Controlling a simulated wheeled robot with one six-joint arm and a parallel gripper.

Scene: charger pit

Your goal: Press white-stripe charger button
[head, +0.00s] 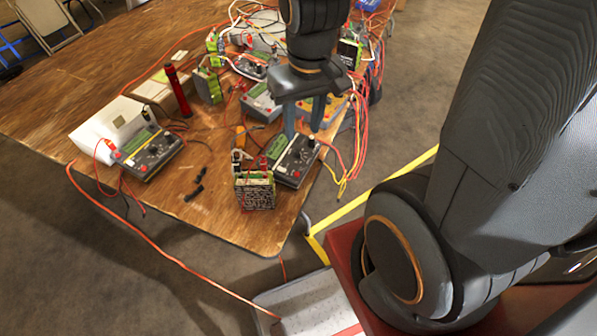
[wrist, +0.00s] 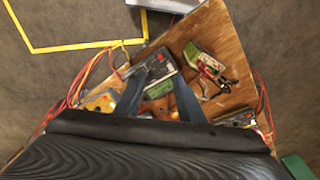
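My gripper (head: 303,132) points down over the near right corner of the wooden table, with its two blue-grey fingers apart and nothing between them. A dark charger (head: 297,162) with a green screen and small knobs sits just below the fingertips; the gap between is hard to judge. In the wrist view this charger (wrist: 160,62) lies at and beyond the fingertips, partly hidden by them. Another dark charger (head: 150,152) is at the left, and a grey one (head: 262,102) and a yellow one (head: 334,108) stand behind.
A green-topped battery pack (head: 254,190) stands beside the near charger. A red flashlight (head: 178,92) stands upright, and white boxes (head: 105,128) lie at the left. Red and yellow wires (head: 358,140) hang off the right edge. The table's front left is mostly bare.

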